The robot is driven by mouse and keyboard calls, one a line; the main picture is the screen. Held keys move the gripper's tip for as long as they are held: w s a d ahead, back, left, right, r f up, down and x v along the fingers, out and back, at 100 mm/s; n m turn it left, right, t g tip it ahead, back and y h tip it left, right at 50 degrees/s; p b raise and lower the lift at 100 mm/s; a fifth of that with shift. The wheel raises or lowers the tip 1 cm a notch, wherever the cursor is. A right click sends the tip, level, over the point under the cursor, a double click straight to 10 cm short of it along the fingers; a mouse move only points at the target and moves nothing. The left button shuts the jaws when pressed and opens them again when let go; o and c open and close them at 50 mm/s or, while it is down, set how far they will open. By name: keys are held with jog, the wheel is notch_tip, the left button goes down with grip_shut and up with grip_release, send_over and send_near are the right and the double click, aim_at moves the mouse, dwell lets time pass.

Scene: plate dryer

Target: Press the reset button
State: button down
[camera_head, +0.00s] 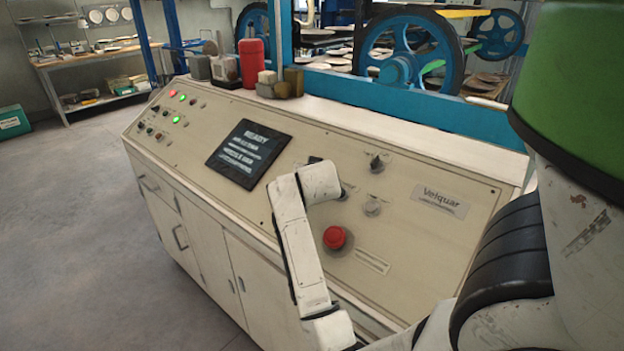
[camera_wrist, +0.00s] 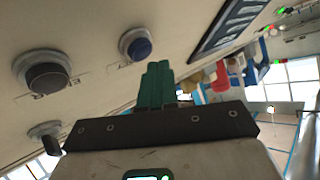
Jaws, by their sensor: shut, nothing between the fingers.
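In the wrist view, my gripper (camera_wrist: 157,70) has its green fingers together and empty, pointing at the control panel. A round blue button (camera_wrist: 137,46) in a grey collar is just past and slightly left of the fingertips; I cannot tell whether they touch. A black round button (camera_wrist: 46,76) in a grey collar lies further left. Their labels are too blurred to read, so I cannot tell which is the reset button. In the head view, my white wrist hides part of the panel (camera_head: 240,212), and my fingers are not clearly visible.
A large red mushroom button (camera_head: 335,237) sits close right of my forearm. A black selector knob (camera_head: 376,163) and a pale round control (camera_head: 372,207) are right of my wrist. A dark screen (camera_head: 248,153) is to its left. Containers, including a red one (camera_head: 252,63), stand along the back ledge.

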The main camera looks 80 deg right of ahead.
jog(key=r+p, duration=0.1)
jog(key=a+r+p, duration=0.1)
jog(key=r, duration=0.1)
jog(key=w+a+r+p, duration=0.1)
jog(key=shift+w+a+r, duration=0.1)
jog(key=shift+r, duration=0.05)
dwell(1.1)
jog(key=w+a+f+n+t+y, duration=0.1)
jog(key=w+a+f+n+y, duration=0.2)
jog(key=a+f, duration=0.55)
jog(key=w+a+f+n+y, duration=0.1)
jog(key=a+f+n+y, duration=0.35)
jog(key=a, duration=0.65)
jog(key=s+a+f+n+g+y, duration=0.2)
jog(key=s+a+f+n, duration=0.2)
jog(key=a, duration=0.7)
jog(key=s+a+f+n+g+y, duration=0.1)
jog(key=s+a+f+n, duration=0.4)
jog(key=a, duration=0.6)
jog(key=shift+s+f+g+y, duration=0.4)
jog(key=shift+s+f+y, duration=0.35)
jog(key=shift+s, duration=0.4)
jog(key=shift+f, duration=0.1)
